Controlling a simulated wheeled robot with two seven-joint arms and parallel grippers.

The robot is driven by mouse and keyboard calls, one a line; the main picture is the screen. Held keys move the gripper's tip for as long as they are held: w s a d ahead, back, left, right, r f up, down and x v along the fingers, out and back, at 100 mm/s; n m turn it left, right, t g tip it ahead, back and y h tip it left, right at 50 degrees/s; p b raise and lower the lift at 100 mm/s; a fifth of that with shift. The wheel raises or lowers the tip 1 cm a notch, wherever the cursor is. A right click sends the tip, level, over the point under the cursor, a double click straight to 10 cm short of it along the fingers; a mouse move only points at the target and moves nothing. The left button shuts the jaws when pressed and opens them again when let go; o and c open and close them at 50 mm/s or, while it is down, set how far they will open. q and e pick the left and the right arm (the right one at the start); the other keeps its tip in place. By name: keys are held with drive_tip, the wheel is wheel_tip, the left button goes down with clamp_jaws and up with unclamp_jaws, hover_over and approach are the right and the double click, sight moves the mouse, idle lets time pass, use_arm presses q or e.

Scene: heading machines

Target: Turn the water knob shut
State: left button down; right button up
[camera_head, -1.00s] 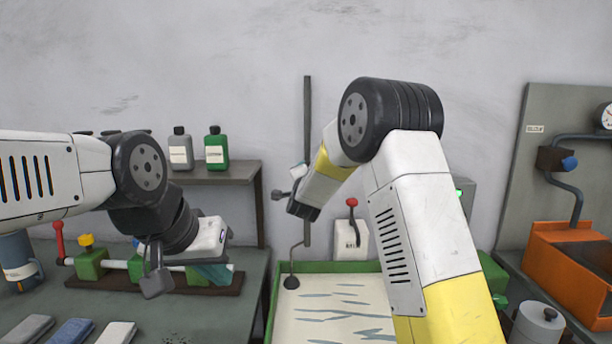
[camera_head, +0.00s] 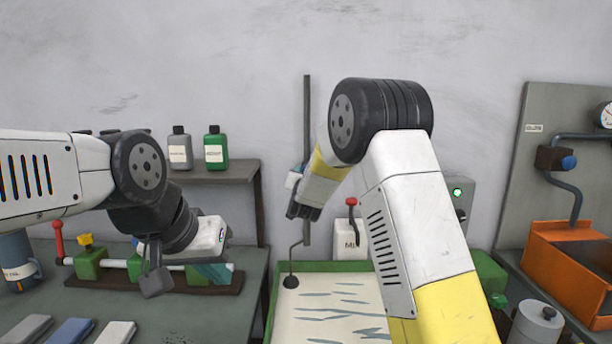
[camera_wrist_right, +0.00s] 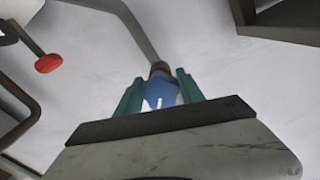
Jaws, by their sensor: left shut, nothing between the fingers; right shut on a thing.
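My right gripper (camera_wrist_right: 160,80) has its two green fingers closed on either side of a blue knob (camera_wrist_right: 159,93) in the right wrist view. The knob sits at the end of a grey pipe (camera_wrist_right: 133,30) along the pale wall. In the head view my right arm reaches toward the upright dark pole above the green-rimmed tray (camera_head: 328,267); its fingers and the held knob are hidden there. My left gripper (camera_head: 216,273) is shut and empty, low over the left bench by the green blocks.
A red-handled lever (camera_head: 351,202) rises from a white box beside my right arm. Another blue knob (camera_head: 568,162) is on the right panel's piping. An orange bin (camera_head: 545,262) stands at right. Bottles (camera_head: 214,148) stand on the left shelf.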

drive_tip(key=n, duration=0.4)
drive_tip(key=shift+f, duration=0.1)
drive_tip(key=shift+d+n, duration=0.15)
drive_tip(key=shift+n, duration=1.55)
drive_tip(key=o, duration=1.4)
drive_tip(key=shift+c, duration=0.2)
drive_tip(key=s, duration=0.7)
drive_tip(key=shift+s, duration=0.4)
